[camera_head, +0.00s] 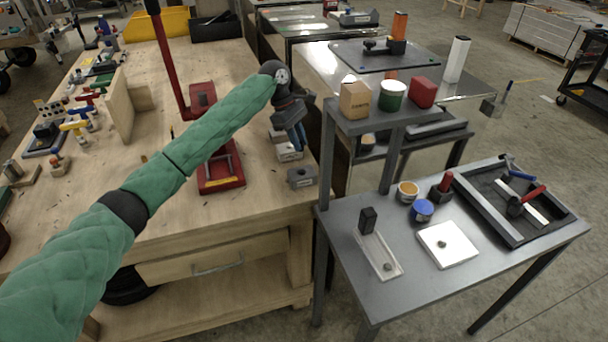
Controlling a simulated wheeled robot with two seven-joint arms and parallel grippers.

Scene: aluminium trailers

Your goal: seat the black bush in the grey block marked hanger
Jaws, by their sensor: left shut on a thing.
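My left arm reaches in from the left over the wooden bench. Its gripper (297,143) points down and is shut above the small blocks near the bench's right edge. The black bush between its fingers is too small and dark to make out clearly. A light grey block (289,154) with a pale label stands just below the fingertips. I cannot read its marking or tell whether the bush touches it. A darker grey block (301,178) with a hole in its top stands nearer the bench edge. Another block behind is mostly hidden by the gripper. My right gripper is out of view.
A red press-like stand (222,180) is left of the blocks. Tools and a wooden upright (122,108) fill the bench's left side. A grey table (350,218) with a tray (482,212), cans and small parts stands right. The bench front is clear.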

